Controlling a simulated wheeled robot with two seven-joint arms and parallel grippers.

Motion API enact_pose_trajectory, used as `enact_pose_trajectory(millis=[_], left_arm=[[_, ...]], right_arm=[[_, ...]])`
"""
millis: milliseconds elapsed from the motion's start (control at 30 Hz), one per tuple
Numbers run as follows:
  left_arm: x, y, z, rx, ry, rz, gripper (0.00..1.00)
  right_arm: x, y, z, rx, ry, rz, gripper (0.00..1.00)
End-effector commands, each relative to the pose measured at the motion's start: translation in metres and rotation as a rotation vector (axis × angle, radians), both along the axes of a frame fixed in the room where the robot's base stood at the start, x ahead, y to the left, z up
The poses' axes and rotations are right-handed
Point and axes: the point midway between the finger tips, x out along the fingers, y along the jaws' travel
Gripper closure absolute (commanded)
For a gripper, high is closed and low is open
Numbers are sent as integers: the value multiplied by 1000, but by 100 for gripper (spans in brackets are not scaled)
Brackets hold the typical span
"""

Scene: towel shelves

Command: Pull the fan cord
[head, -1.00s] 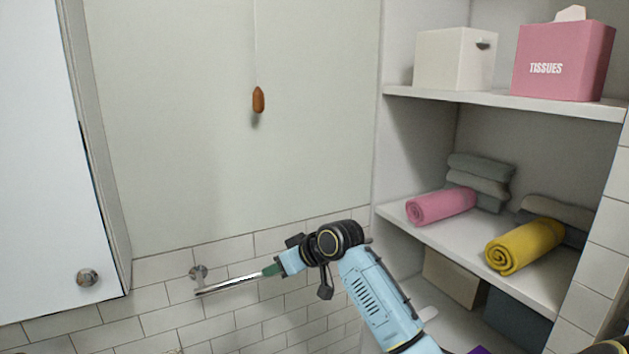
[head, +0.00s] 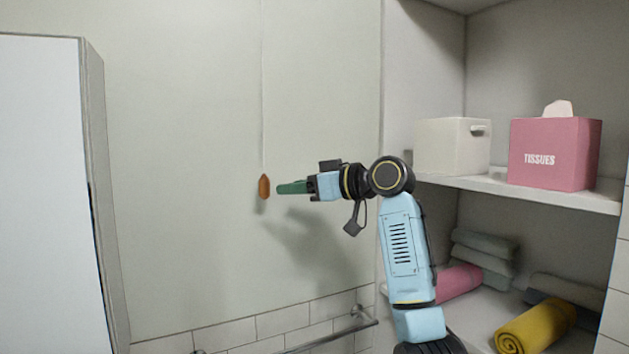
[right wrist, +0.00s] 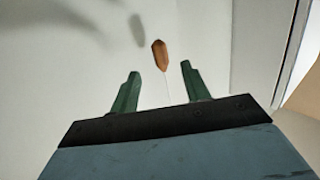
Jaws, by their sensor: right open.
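The fan cord is a thin pale line (head: 263,100) hanging down the wall, with a brown wooden pull (head: 264,187) at its lower end. My right gripper (head: 279,188) is level with the pull and just to its right in the head view. In the right wrist view, the pull (right wrist: 160,54) shows between and slightly beyond the two green fingertips (right wrist: 160,70), which are spread apart. The gripper is open and empty. Part of the cord passes between the fingers in that view. My left gripper is not in view.
Shelves at the right hold a white box (head: 450,147), a pink tissue box (head: 553,153) and rolled towels, one yellow (head: 537,327). A metal towel bar (head: 335,335) is low on the wall. A white cabinet (head: 45,200) stands at the left. The wall around the pull is clear.

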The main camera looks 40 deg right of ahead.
Motion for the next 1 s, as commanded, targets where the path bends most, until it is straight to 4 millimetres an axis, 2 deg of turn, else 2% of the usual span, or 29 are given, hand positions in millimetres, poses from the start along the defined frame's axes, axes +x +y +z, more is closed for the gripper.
enact_pose_trajectory(millis=[200, 400, 600, 867, 900, 1000], left_arm=[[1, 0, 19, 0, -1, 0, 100], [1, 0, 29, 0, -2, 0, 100], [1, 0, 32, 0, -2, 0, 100], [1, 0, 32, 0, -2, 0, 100], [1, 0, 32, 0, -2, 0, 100], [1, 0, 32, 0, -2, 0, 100]], right_arm=[[41, 16, -3, 4, 2, 2, 53], [68, 26, -9, 2, 3, 2, 53], [80, 30, -12, 0, 0, 0, 53], [82, 30, -13, 0, 0, -1, 53], [82, 30, -13, 0, 1, -1, 55], [81, 30, -13, 0, 1, -1, 68]])
